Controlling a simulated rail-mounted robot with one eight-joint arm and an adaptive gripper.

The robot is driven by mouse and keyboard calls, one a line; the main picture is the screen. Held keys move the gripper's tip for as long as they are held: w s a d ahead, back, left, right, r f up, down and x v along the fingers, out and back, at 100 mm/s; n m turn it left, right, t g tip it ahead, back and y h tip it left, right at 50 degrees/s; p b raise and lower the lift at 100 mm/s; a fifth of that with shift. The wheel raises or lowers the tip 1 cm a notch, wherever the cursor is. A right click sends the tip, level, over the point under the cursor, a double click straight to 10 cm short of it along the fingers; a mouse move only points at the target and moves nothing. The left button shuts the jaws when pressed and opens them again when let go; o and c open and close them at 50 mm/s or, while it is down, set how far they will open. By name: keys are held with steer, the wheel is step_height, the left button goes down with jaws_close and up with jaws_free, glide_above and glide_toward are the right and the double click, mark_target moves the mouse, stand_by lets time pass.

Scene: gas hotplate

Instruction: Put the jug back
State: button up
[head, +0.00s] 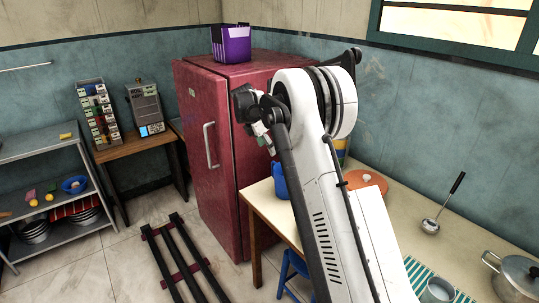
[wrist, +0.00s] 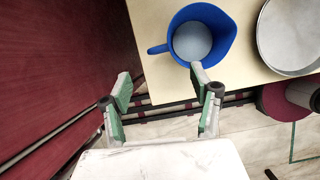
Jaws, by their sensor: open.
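The blue jug (wrist: 223,38) stands upright near the edge of the cream table (wrist: 160,82), seen from above in the wrist view. Its handle points left, and its inside shows a pale grey round area that I cannot identify. In the head view the jug (head: 279,181) is partly hidden by my arm. My gripper (wrist: 162,83) is open, with nothing between its fingers. Its right fingertip overlaps the jug's lower edge in the picture; I cannot tell if they touch.
The red fridge (head: 215,150) stands close on the left, with a purple box (head: 231,44) on top. A round pale vessel (wrist: 292,35) sits right of the jug. A ladle (head: 431,224), a pot (head: 515,272) and a striped cloth (head: 418,277) lie farther right. A blue stool (head: 292,268) is below.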

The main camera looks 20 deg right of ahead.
steer(key=s+a+r+m+t+y, duration=0.15)
steer(key=s+a+r+m, duration=0.35)
steer(key=s+r, duration=0.55)
steer(key=s+a+r+m+t+y, duration=0.15)
steer(key=s+a+r+m, duration=0.45)
steer(key=s, duration=0.7)
steer(key=s+a+f+m+t, duration=0.1)
steer(key=s+a+f+m, duration=0.2)
steer(key=s, duration=1)
steer(key=s+a+f+m+t+y, duration=0.1)
steer(key=s+m, duration=0.4)
steer(key=s, duration=0.9)
steer(key=shift+a+f+m+t, duration=0.4)
steer(key=shift+a+f+t, duration=0.2)
steer(key=shift+a+f, duration=0.45)
